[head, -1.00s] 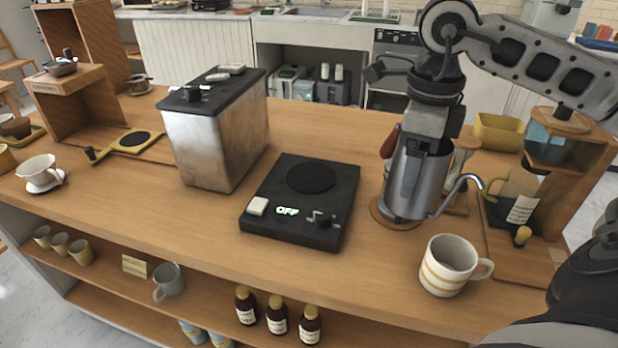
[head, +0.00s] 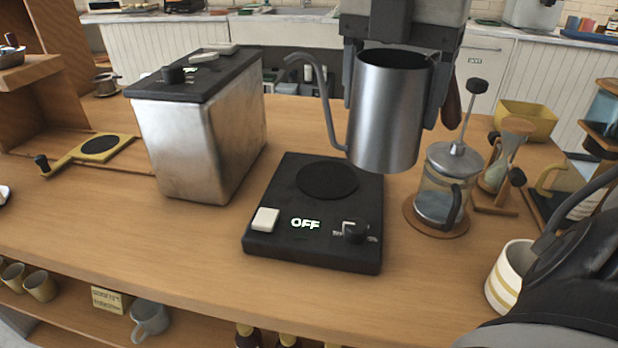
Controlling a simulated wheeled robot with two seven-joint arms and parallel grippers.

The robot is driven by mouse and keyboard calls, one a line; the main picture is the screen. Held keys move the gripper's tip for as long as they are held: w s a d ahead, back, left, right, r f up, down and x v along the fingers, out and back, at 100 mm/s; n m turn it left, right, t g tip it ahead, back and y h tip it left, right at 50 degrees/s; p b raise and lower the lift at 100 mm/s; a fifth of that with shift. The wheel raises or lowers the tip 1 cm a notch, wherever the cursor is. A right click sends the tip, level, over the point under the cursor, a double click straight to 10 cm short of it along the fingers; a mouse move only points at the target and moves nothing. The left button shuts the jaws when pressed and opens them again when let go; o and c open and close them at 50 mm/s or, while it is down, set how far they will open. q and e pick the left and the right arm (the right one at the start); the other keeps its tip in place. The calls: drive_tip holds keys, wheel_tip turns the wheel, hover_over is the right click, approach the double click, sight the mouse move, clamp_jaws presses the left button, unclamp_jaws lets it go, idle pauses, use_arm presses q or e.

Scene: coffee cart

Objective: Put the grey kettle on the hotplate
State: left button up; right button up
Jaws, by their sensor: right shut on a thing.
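The grey kettle (head: 385,125) is a tall metal pitcher with a thin curved spout pointing left and a brown handle on its right. My right gripper (head: 395,95) is shut on the kettle's body, a finger on each side, and holds it upright in the air. The hotplate (head: 290,245) is a flat black unit with a dark round burner (head: 327,180), a white button, a knob and a lit "OFF" display. The kettle is above and to the right of the burner, overlapping the hotplate's back right corner in the picture. My left gripper is out of view.
A metal box machine (head: 205,140) stands left of the hotplate. A French press (head: 440,190) on a round coaster stands close to its right, beside an hourglass-shaped stand (head: 497,165). A striped mug (head: 510,275) is at the lower right, partly behind my arm. The burner is bare.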

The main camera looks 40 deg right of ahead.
drive_tip(key=shift+w+f, duration=0.1)
drive_tip(key=shift+w, duration=0.3)
drive_tip(key=shift+w+d+f+p, duration=0.4)
drive_tip(key=shift+w+d+f, duration=0.3)
drive_tip(key=shift+w+f, duration=1.4)
drive_tip(key=shift+w+d+f+p, duration=0.35)
drive_tip(key=shift+w+d+f, duration=0.3)
drive_tip(key=shift+w+f, duration=1.45)
drive_tip(key=shift+w+d+f+p, duration=0.4)
drive_tip(key=shift+w+d+f, duration=0.3)
drive_tip(key=shift+w+f, duration=1.4)
drive_tip(key=shift+s+f, duration=0.1)
drive_tip(key=shift+f+b, duration=0.2)
drive_tip(key=shift+b, duration=0.1)
drive_tip(key=o, duration=1.3)
drive_tip(key=shift+r, duration=0.1)
